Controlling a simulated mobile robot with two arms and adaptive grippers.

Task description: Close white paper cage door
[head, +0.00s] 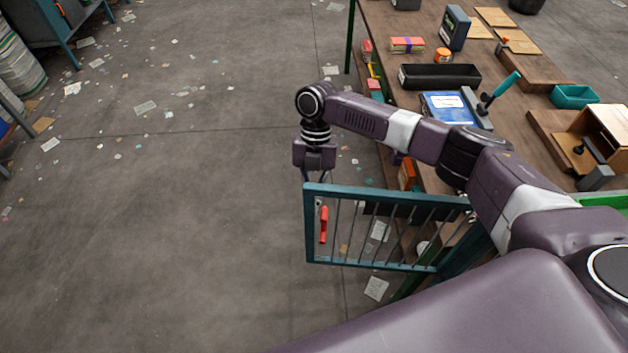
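The cage door (385,190) is a blue-green metal frame with thin upright bars, at the lower centre of the head view. It stands out from the workbench side over the floor. A red handle (323,225) is on its left, free end. My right arm reaches in from the right above the door. My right gripper (315,175) points down at the door's upper left corner, at or just behind the top rail. Its fingertips are partly hidden by the rail, so I cannot tell contact or opening. My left gripper is out of view. The cage interior is mostly hidden by my arm.
A wooden workbench (388,22) at the right carries a black tray (440,76), a blue-and-white box (447,104), a teal bin (574,96) and tools. White papers (376,288) litter the floor. The concrete floor (170,220) left of the door is open.

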